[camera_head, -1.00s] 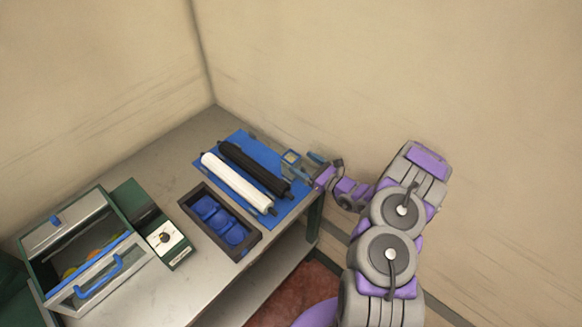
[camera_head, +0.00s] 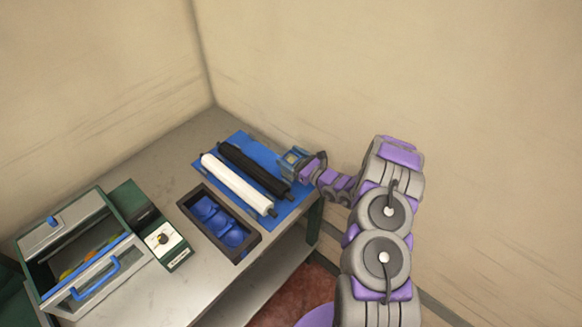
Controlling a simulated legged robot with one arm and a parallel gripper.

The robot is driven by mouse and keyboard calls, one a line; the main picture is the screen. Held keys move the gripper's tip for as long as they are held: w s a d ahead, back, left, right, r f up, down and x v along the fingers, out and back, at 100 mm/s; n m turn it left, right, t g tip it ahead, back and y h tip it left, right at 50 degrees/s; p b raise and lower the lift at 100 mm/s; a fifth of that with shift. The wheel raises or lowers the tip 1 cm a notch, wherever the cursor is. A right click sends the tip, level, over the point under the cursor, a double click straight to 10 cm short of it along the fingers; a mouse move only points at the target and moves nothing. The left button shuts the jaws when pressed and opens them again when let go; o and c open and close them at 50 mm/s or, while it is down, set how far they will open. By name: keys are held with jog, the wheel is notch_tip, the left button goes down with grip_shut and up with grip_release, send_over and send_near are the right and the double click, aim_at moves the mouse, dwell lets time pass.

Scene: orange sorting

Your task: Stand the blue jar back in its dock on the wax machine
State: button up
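My gripper (camera_head: 293,160) is at the right edge of the table, beside the ends of the two rollers. Its tip is small and bluish with a pale patch in the middle. I cannot tell whether it is open, or whether it holds something blue. I cannot pick out a blue jar for certain. A green machine with a white knob panel (camera_head: 163,239) stands at the left, joined to a green bin with a raised clear lid (camera_head: 69,222). An empty dock cannot be made out on it.
A white roller (camera_head: 236,184) and a black roller (camera_head: 252,168) lie on a blue mat (camera_head: 238,140). A dark tray (camera_head: 187,203) with rounded blue hollows or cups is in front of them. Bare table (camera_head: 170,150) lies behind the machine. Walls close off the back and right.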

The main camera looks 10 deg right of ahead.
jog(key=c, duration=1.1)
